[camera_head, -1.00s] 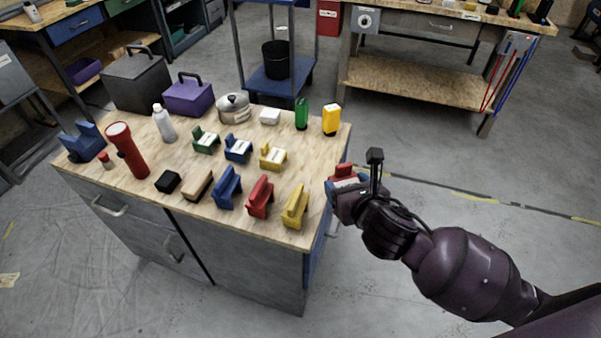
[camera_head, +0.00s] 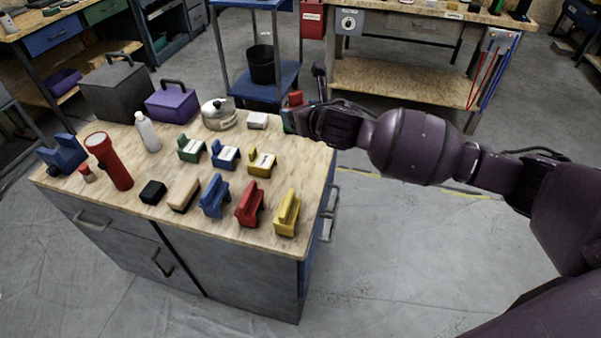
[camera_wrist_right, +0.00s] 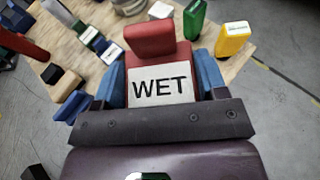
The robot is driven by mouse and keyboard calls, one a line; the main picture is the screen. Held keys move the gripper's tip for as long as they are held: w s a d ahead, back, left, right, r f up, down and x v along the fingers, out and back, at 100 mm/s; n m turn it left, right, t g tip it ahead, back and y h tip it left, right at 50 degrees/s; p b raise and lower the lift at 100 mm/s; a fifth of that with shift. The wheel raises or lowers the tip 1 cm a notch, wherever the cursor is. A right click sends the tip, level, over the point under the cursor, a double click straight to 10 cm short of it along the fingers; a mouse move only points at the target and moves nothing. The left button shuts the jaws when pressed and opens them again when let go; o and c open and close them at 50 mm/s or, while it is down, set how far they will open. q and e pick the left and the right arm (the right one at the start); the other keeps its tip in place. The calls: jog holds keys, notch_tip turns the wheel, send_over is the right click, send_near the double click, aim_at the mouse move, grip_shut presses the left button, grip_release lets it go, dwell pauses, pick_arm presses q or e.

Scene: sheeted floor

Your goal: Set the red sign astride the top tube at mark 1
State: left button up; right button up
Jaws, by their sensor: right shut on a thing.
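The red sign (camera_wrist_right: 150,40) carries a white plate reading WET and sits between the blue fingers of my right gripper (camera_wrist_right: 162,88) in the right wrist view. The gripper is shut on it. In the head view a small part of the red sign (camera_head: 294,98) shows at my right gripper (camera_head: 290,118), which is over the workbench's far right corner. The rest of the sign is hidden by the gripper. I cannot make out a top tube or mark 1 in either view. My left gripper is not in view.
The wooden bench top (camera_head: 150,215) holds blue, red (camera_head: 250,204) and yellow (camera_head: 287,213) blocks, green, blue and yellow labelled pieces, a red flashlight (camera_head: 108,160), a kettle (camera_head: 219,114) and boxes. A blue cart (camera_head: 270,85) stands behind. The floor (camera_head: 390,260) right of the bench is clear.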

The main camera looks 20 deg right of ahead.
jog(key=b, duration=0.4)
send_over(301, 177)
notch_tip(301, 177, down, 14)
jog(key=shift+r, duration=0.25)
jog(key=shift+f, duration=0.5)
notch_tip(301, 177, down, 4)
jog(key=shift+f+b, duration=0.2)
jog(key=shift+b, duration=0.55)
jog(key=shift+r, duration=0.15)
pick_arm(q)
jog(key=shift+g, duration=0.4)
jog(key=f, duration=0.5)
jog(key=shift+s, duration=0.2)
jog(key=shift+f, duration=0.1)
pick_arm(e)
jog(key=o, duration=1)
jog(key=shift+c, duration=0.2)
